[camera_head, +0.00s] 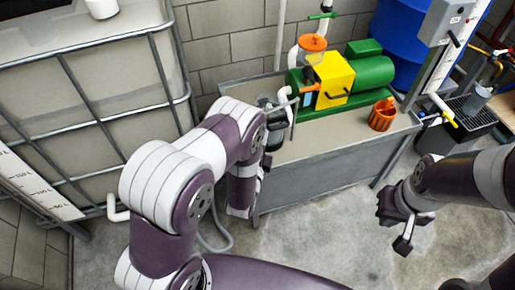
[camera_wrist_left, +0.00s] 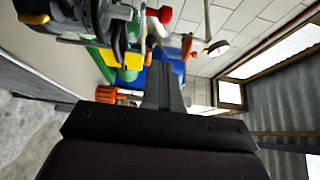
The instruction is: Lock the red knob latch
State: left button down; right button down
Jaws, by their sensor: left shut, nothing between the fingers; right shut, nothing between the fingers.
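A small red knob (camera_wrist_left: 160,14) shows at the top of the left wrist view, beside dark and metal fittings. I cannot tell whether it is locked, and I cannot make it out in the head view. My left gripper (camera_wrist_left: 165,68) is shut and empty in the wrist view, with its fingers pointing up the picture below the knob and apart from it. In the head view the left forearm hides part of the bench's left end. My right gripper (camera_head: 403,243) is shut and empty above the floor at the right, away from the bench.
The grey bench (camera_head: 325,172) carries a yellow box (camera_head: 332,78), a green motor (camera_head: 371,74) and an orange container (camera_head: 382,116). A caged tank (camera_head: 95,110) stands left. A blue drum (camera_head: 402,35) stands behind. The floor in front of the bench is partly clear.

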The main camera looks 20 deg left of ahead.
pick_arm(q)
jog(key=w+a, duration=0.3)
jog(key=w, duration=0.2)
jog(key=shift+w, duration=0.25)
jog(key=w+a, duration=0.1)
jog(key=w+a+b, duration=0.1)
jog(key=a, duration=0.1)
jog(key=shift+w+a, duration=0.25)
jog(key=shift+w, duration=0.05)
